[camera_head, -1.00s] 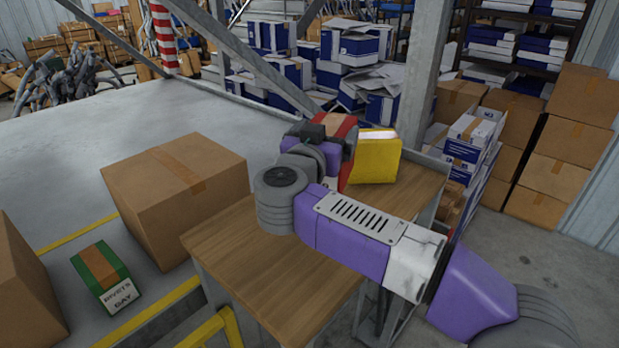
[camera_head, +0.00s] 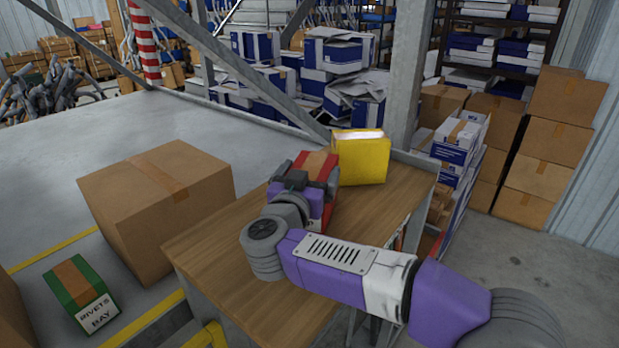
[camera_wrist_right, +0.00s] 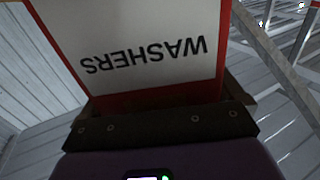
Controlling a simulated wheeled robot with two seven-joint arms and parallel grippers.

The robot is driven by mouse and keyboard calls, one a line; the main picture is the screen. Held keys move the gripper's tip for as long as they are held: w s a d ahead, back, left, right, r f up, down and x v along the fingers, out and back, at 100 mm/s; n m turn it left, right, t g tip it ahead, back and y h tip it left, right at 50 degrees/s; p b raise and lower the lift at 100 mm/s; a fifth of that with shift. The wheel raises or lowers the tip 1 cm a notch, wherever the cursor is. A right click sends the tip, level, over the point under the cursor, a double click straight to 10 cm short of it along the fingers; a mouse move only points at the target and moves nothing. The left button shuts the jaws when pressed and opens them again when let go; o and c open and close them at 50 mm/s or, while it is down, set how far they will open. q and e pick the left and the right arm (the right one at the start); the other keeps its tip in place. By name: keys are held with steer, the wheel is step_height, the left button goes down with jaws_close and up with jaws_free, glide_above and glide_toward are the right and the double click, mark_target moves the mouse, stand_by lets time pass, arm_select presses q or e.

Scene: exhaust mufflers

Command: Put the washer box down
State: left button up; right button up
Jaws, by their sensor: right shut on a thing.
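The washer box (camera_head: 318,166) is red with a brown tape strip on top. It is at the far part of the wooden tabletop (camera_head: 235,258), just left of a yellow box. My right gripper (camera_head: 296,184) is shut on it from the near side. In the right wrist view the washer box (camera_wrist_right: 150,45) fills the top, its white label reading WASHERS upside down, above the dark bar of my gripper (camera_wrist_right: 160,122). Whether its base touches the tabletop is hidden. My left gripper is not in view.
The yellow box (camera_head: 362,160) stands at the table's far edge. A large cardboard box (camera_head: 158,205) is beside the table on the left, with a green rivets box (camera_head: 82,295) further left. The near tabletop is clear apart from my arm above it.

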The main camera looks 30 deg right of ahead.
steer(key=shift+r, duration=0.1)
steer(key=o, duration=1.5)
steer(key=v, duration=1.2)
steer(key=shift+s, duration=0.1)
